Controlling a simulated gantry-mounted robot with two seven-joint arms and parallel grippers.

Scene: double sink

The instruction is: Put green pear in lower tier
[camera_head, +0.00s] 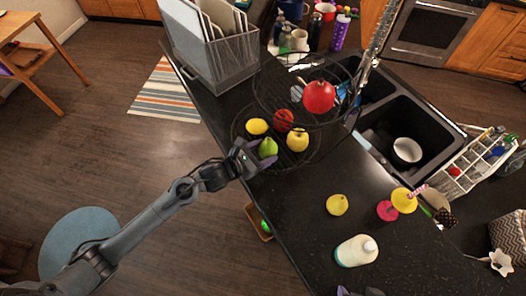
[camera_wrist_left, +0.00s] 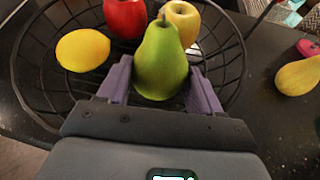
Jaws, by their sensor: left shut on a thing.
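The green pear (camera_head: 268,147) is held upright between the fingers of my left gripper (camera_head: 259,157). The wrist view shows the pear (camera_wrist_left: 162,62) between both purple fingers. It is at the near side of the wire basket's lower tier (camera_wrist_left: 239,64), inside the rim as seen from above. I cannot tell if it touches the basket floor. A lemon (camera_head: 257,126), a red apple (camera_head: 283,120) and a yellow apple (camera_head: 298,139) lie in that tier. Only the tips of my right gripper (camera_head: 359,292) show at the bottom edge; their opening is unclear.
The upper tier (camera_head: 262,103) holds a large red fruit (camera_head: 319,97) and overhangs the back of the lower one.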

